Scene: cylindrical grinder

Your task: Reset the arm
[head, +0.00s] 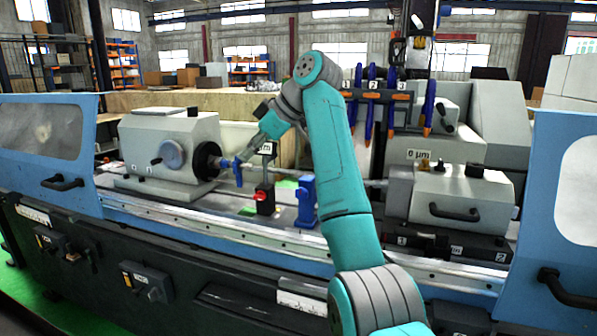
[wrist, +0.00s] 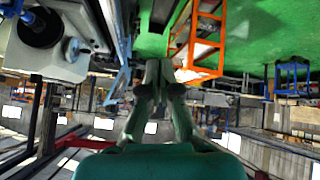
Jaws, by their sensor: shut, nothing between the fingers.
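My teal and grey arm rises from the bottom of the head view to a high elbow, then bends down to the left. My gripper (head: 247,152) is at its end, in front of the headstock side of the grinder. It looks empty and is apart from the machine as far as I can tell. In the wrist view my gripper (wrist: 164,72) shows its two fingers together, with nothing between them. Its fingertips are small and partly blurred in the head view.
The grinder has a headstock (head: 168,148) at left, a tailstock (head: 463,195) at right, and a blue support (head: 306,203) between them. A black gauge stand (head: 264,200) is below my gripper. An orange rack (wrist: 204,42) stands on green floor.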

